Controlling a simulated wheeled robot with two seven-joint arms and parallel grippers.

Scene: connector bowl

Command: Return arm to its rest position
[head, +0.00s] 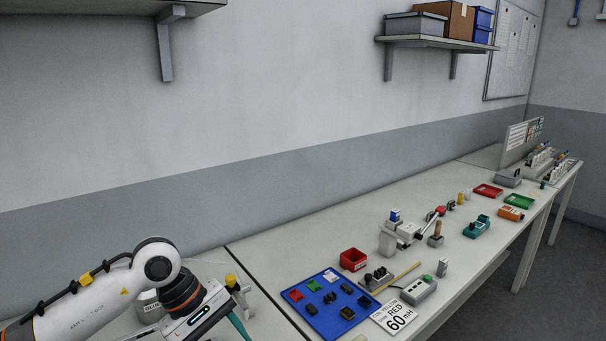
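My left arm (90,303) comes in from the lower left, white with a black cable along it, and bends down at a round elbow-like joint. Its hand end (203,314), with a small blue light, is over the near left part of the bench. My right arm and gripper are not in view.
Close to the arm stands a yellow-capped item (231,281). The bench (300,250) is clear along the wall.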

